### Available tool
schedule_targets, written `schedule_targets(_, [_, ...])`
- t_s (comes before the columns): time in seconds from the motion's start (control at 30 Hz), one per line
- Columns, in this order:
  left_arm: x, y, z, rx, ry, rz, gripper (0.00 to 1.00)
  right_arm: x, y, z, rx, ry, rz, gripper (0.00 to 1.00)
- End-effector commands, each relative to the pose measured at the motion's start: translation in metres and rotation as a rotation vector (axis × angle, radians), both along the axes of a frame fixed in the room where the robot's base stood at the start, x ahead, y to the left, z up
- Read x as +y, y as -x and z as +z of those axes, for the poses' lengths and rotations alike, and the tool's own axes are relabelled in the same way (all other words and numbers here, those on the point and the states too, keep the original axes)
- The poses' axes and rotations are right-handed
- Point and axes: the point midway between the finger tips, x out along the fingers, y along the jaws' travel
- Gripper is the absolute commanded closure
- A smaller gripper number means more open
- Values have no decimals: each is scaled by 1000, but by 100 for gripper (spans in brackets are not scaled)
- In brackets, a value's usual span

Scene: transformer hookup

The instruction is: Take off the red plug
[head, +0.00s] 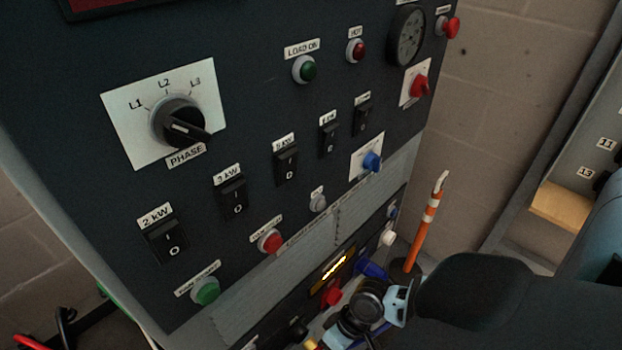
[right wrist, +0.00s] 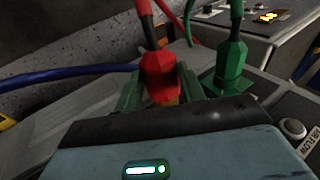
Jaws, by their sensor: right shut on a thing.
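The red plug (right wrist: 160,76), with a red cable rising from its top, stands in the middle of the right wrist view. My right gripper (right wrist: 159,88) is shut on it, one finger on each side of its body. The lower end of the plug is hidden behind the gripper body, so I cannot tell whether it is seated. In the head view my right arm reaches to the lower part of the dark panel, and its fingers are not clear there. A small red part (head: 332,295) shows near it; I cannot tell if it is the plug. My left gripper is out of view.
A green plug (right wrist: 231,62) with a green cable stands close to the right of the red one. A blue cable (right wrist: 70,73) runs in from the left. The dark panel carries a phase knob (head: 178,122), switches and lamps. An orange-and-white rod (head: 424,228) stands right of it.

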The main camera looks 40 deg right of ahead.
Motion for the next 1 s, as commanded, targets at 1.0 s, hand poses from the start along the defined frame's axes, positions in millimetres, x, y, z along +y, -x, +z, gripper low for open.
schedule_targets(1.0, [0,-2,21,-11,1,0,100,-3,34,2,-1,0,0,94])
